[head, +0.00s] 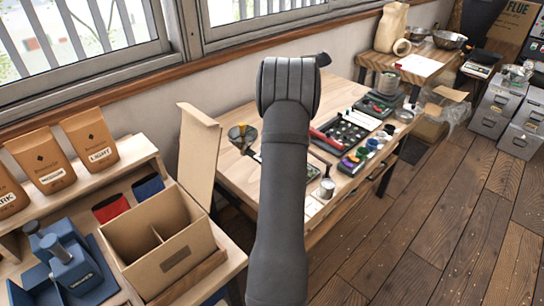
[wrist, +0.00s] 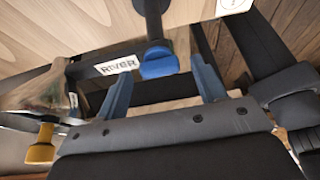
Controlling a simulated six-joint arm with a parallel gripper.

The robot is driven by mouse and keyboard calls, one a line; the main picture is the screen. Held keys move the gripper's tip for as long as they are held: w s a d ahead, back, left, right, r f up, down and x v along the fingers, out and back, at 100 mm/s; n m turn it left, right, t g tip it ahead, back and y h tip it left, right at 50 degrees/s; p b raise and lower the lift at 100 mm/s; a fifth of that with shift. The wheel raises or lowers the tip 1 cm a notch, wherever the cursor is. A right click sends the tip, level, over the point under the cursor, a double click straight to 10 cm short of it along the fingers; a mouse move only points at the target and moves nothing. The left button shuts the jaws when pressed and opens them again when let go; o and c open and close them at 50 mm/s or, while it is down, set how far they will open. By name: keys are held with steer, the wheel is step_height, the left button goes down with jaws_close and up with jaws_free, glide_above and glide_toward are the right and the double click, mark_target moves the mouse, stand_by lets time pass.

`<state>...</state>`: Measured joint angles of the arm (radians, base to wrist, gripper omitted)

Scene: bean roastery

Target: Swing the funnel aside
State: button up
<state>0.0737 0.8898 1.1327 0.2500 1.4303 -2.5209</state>
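The funnel (head: 243,137), a dark metallic cone with yellow on it, stands near the left end of the long wooden table in the head view. In the wrist view what looks like its cone (wrist: 38,95) is at the left, with a yellow piece (wrist: 41,146) below. My arm hides the gripper in the head view.
A black tray (head: 345,132), coloured cups (head: 361,152) and a metal cup (head: 327,188) stand on the table right of my arm. An open cardboard box (head: 160,240) with a raised flap is at the left, near coffee bags (head: 90,139). A window wall runs behind.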

steer(key=v, duration=1.7)
steer(key=shift+r, duration=0.15)
steer(key=shift+d, duration=0.1)
steer(key=x, duration=1.7)
steer(key=shift+f, duration=0.2)
